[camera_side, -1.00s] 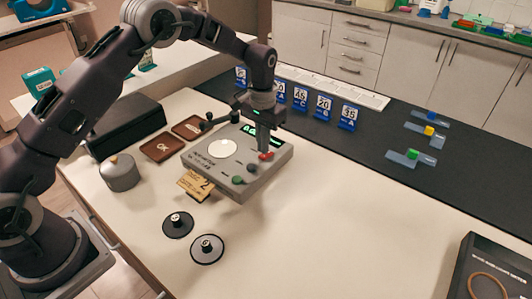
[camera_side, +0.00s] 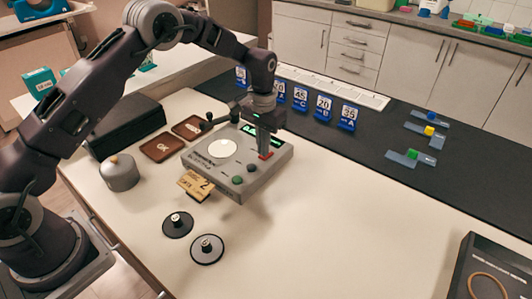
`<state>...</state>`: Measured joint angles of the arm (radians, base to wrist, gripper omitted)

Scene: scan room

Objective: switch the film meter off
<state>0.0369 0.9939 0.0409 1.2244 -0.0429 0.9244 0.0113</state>
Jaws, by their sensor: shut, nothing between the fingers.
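The film meter (camera_side: 215,171) is a grey box on the white table, with a round white disc (camera_side: 222,148) on top. A green lit display (camera_side: 249,129) shows behind my gripper and is partly covered by it. A green button (camera_side: 238,181) and a dark knob (camera_side: 252,168) sit near its front edge. A small red part (camera_side: 266,155) is at its right side. My gripper (camera_side: 264,155) is shut and points down, with its tips at the red part, hiding some of it. I cannot tell whether they touch.
A tan card marked 2 (camera_side: 195,184) sticks out at the meter's front. Two black discs with knobs (camera_side: 178,224) (camera_side: 207,249) lie in front. A grey pot (camera_side: 121,172) and brown trays (camera_side: 162,147) stand left. Blue number stands (camera_side: 323,107) line the back. Table right of the meter is clear.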

